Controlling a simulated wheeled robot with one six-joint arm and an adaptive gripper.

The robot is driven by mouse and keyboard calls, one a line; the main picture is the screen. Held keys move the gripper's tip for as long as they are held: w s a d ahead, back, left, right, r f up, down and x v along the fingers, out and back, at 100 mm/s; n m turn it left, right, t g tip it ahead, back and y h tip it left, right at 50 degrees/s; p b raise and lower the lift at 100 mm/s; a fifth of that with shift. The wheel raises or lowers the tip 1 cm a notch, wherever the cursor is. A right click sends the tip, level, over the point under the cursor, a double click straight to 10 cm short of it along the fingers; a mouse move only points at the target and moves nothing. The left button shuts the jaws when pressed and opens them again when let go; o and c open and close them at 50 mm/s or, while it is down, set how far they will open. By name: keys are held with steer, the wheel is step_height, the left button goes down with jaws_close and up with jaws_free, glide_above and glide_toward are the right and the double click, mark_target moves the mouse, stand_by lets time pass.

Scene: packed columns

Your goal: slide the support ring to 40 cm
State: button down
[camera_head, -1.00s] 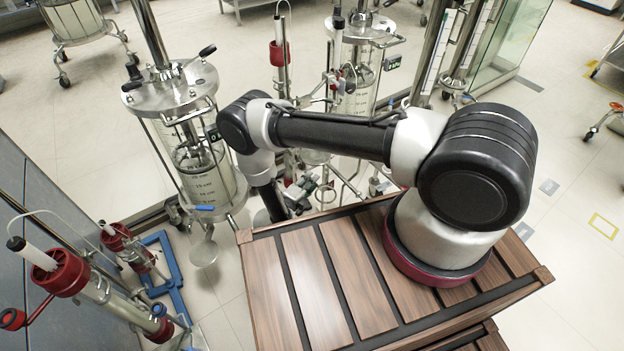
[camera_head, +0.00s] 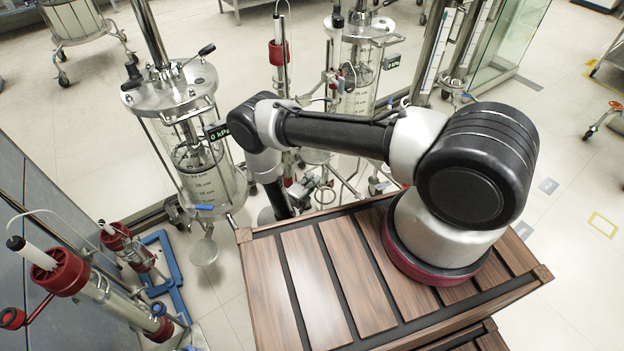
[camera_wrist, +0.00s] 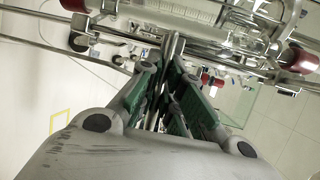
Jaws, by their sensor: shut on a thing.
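My gripper (camera_wrist: 168,72) shows in the wrist view with its green-padded fingers closed around a thin bright metal part (camera_wrist: 174,44). I take this part to be the support ring's stem or handle; the ring itself cannot be made out clearly. Beyond the fingertips, metal rods and a clear glass column (camera_wrist: 245,22) cross the upper part of the view. In the head view, the fingers are hidden or too small to tell among the stands behind the wooden top. I cannot read a height scale at the held part.
A large glass column (camera_head: 205,180) with a metal lid stands left of my arm, close to the wrist. Another column (camera_head: 358,90) stands behind the arm. Red-capped columns (camera_head: 62,272) stand at the lower left. A slatted wooden top (camera_head: 330,280) lies under my base.

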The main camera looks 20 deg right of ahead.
step_height(320, 180, down, 9)
steer(key=shift+f, duration=0.2)
steer(key=c, duration=1.6)
jaws_free()
steer(key=shift+f, duration=0.1)
steer(key=shift+o, duration=0.2)
steer(key=shift+a, duration=0.1)
steer(key=v, duration=1.2)
